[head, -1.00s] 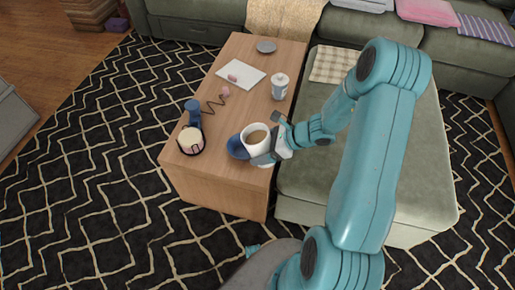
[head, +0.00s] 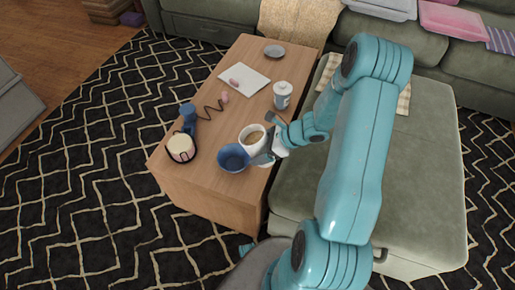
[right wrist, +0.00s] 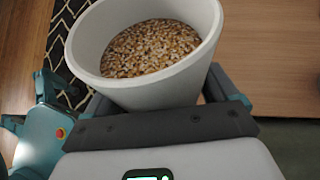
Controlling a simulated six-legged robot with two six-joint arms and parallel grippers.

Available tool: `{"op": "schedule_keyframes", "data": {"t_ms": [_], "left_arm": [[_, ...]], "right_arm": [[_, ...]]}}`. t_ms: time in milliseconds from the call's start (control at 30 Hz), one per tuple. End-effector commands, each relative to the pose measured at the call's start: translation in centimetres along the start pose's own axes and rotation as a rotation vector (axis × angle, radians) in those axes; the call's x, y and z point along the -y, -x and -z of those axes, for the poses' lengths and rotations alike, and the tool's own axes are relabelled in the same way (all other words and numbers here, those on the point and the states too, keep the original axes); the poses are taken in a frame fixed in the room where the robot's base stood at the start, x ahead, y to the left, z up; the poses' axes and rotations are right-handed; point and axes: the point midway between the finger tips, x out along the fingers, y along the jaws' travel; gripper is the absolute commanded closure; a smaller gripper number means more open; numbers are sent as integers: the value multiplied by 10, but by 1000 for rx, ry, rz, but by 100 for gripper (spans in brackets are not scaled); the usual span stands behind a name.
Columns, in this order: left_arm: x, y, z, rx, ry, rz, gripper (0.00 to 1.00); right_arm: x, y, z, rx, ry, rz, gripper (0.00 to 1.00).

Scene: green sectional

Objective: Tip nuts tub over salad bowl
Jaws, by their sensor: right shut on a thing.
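The white nuts tub (head: 244,147) is in my right gripper (head: 268,140), just behind the blue salad bowl (head: 233,159) in the head view. The tub looks close to upright. In the right wrist view the tub (right wrist: 160,93) shows a thick layer of nuts (right wrist: 152,47) inside, below its rim. My right gripper (right wrist: 160,120) is shut on the tub's near side. The bowl stands near the table's front right edge and its visible inside looks empty. The tub partly overlaps the bowl's rim in the head view. My left gripper is not in view.
A green ottoman (head: 415,150) stands close on the right.

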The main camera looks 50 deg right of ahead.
Motion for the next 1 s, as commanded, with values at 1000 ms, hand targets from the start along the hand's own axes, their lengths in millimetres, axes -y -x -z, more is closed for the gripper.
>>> {"op": "schedule_keyframes", "data": {"t_ms": [1000], "left_arm": [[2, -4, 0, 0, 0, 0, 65]], "right_arm": [[-2, -21, 39, -168, -7, 7, 57]]}}
